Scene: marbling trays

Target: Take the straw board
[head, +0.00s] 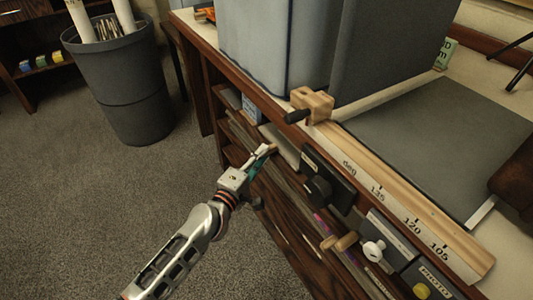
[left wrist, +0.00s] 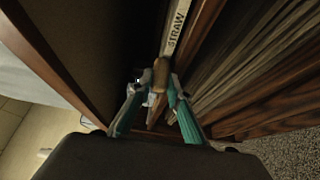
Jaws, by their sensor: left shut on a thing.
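The straw board shows its narrow pale edge, lettered STRAW (left wrist: 177,27), in the left wrist view. It stands on edge in a slot of the wooden rack, and most of it is hidden inside. A brown rounded grip (left wrist: 160,76) is at its near end. My left gripper (left wrist: 158,92) has its teal fingers on either side of this grip and is shut on it. In the head view my left gripper (head: 262,158) is at the front of the shelving under the counter. My right gripper is not in view.
Other thin boards or sheets (left wrist: 250,70) fill the slot beside it. On the counter are a wooden angle scale (head: 405,205), a wooden block with a black handle (head: 312,103) and large grey bins (head: 275,45).

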